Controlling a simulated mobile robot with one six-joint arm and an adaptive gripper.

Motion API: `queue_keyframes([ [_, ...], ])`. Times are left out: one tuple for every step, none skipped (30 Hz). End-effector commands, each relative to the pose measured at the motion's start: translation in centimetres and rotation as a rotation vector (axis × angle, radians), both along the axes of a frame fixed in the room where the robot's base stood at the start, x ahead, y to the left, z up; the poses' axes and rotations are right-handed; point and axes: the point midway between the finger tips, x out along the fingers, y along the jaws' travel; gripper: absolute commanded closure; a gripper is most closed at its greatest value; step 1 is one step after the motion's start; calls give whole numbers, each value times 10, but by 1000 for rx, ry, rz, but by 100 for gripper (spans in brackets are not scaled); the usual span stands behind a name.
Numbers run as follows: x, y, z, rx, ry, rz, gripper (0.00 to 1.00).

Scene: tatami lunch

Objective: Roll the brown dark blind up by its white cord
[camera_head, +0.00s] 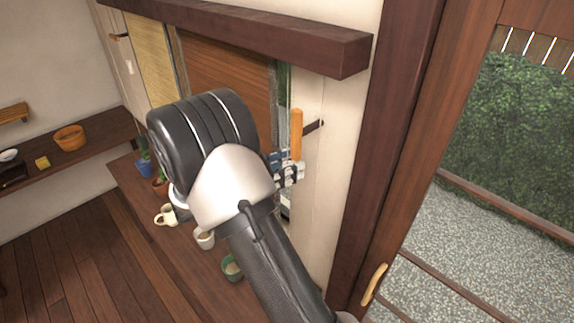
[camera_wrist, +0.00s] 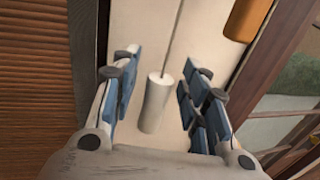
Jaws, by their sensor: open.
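The brown dark blind (camera_head: 225,75) hangs in the window behind my arm; its slats (camera_wrist: 35,90) fill the left of the wrist view. The white cord's pull (camera_wrist: 156,103), a pale cylinder, hangs between the spread fingers of my gripper (camera_wrist: 160,70), with a visible gap on both sides. The thin cord (camera_wrist: 176,40) runs up from it. In the head view my gripper (camera_head: 285,168) is beside the window's right edge, and the pull cannot be made out there.
A wooden handle-like piece (camera_head: 296,133) hangs from a dark bracket just above my gripper. Cups, including a white mug (camera_head: 166,215) and a green cup (camera_head: 232,268), stand on the ledge below. A dark beam (camera_head: 250,30) crosses above; a wooden door frame (camera_head: 400,150) stands right.

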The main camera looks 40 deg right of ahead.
Motion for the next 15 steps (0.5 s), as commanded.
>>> queue_keyframes([
  [0,0,0,0,0,0,59],
  [0,0,0,0,0,0,59],
  [0,0,0,0,0,0,61],
  [0,0,0,0,0,0,63],
  [0,0,0,0,0,0,65],
  [0,0,0,0,0,0,68],
  [0,0,0,0,0,0,70],
  [0,0,0,0,0,0,72],
  [0,0,0,0,0,0,74],
  [0,0,0,0,0,0,76],
  [0,0,0,0,0,0,78],
  [0,0,0,0,0,0,81],
  [0,0,0,0,0,0,83],
  [0,0,0,0,0,0,85],
  [0,0,0,0,0,0,88],
])
